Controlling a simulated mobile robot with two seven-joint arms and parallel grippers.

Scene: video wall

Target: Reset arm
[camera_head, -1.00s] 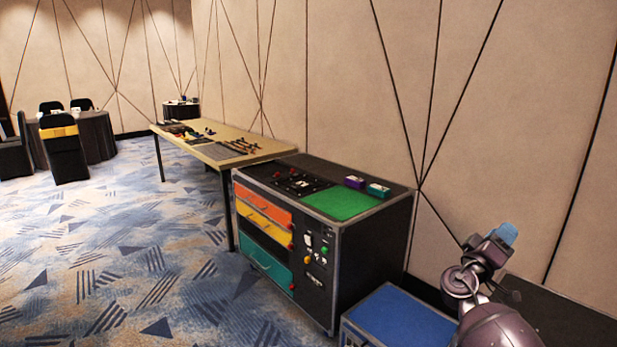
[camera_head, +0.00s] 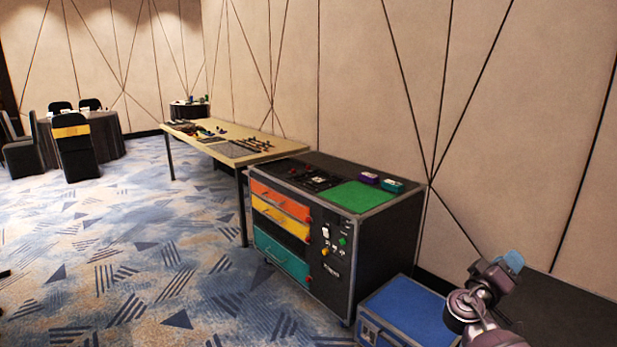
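My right arm comes in at the lower right. Its gripper (camera_head: 497,275) is raised in front of the dark surface by the wall, clear of the cabinet. A light blue piece (camera_head: 513,262) shows at its tip; I cannot tell whether it is held or part of the gripper. The fingers are too small and turned to show whether they are open. My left gripper cannot be made out; only a small dark bit shows at the left edge.
A black cabinet (camera_head: 375,250) with orange, yellow and teal drawers stands mid-right. A blue-topped case (camera_head: 410,310) sits beside it, near my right arm. A wooden table (camera_head: 270,149) with items stands behind. Chairs (camera_head: 75,150) are far left. The carpet (camera_head: 130,240) is mostly clear.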

